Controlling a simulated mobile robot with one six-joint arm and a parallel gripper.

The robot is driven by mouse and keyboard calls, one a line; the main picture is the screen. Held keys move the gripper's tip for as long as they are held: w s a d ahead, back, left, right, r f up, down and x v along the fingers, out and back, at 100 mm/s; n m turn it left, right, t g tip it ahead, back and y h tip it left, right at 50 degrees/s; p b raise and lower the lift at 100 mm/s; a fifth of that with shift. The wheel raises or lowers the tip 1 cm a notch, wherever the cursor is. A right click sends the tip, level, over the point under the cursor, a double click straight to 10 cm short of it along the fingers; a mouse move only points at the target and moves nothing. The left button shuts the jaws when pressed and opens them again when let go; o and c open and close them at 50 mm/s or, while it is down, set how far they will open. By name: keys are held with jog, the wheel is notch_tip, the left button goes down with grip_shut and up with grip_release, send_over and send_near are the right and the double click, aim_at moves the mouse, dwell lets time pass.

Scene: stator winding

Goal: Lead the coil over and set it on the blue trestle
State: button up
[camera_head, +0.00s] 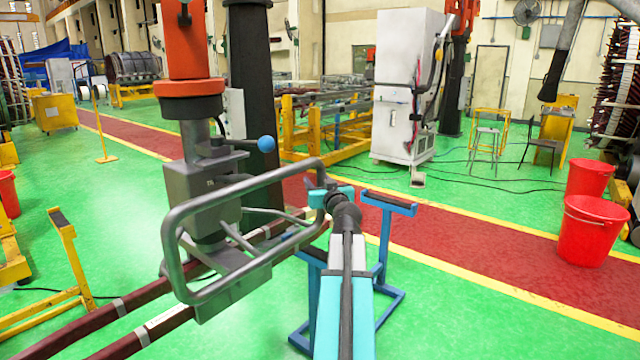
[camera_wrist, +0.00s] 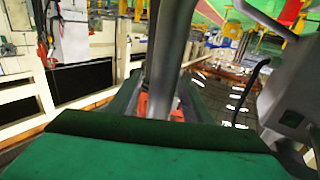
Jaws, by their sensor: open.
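The coil (camera_head: 165,322) is a pair of long dark red bars with pale bands. It hangs under a grey lifting head (camera_head: 205,190) with a bent tube handle (camera_head: 250,184). The blue trestle (camera_head: 388,205) stands right of the handle, partly hidden by my arm. The coil's far end passes close to the trestle; I cannot tell whether they touch. My gripper (camera_head: 322,190) is open at the right end of the handle. In the wrist view a grey tube (camera_wrist: 172,60) rises just beyond the green jaw pads (camera_wrist: 150,150); contact is unclear.
Two red buckets (camera_head: 594,230) stand at the right. A yellow stand (camera_head: 68,250) is at the left. A white cabinet (camera_head: 405,85) and yellow frames (camera_head: 320,125) stand behind. A dark red walkway (camera_head: 470,215) with yellow edges crosses the green floor, which is mostly clear.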

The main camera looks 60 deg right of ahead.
jog(key=shift+w, duration=0.1)
grip_shut()
dwell(0.3)
dwell(1.1)
jog(key=c, duration=0.8)
grip_release()
grip_shut()
jog(key=shift+d, duration=0.1)
dwell(0.3)
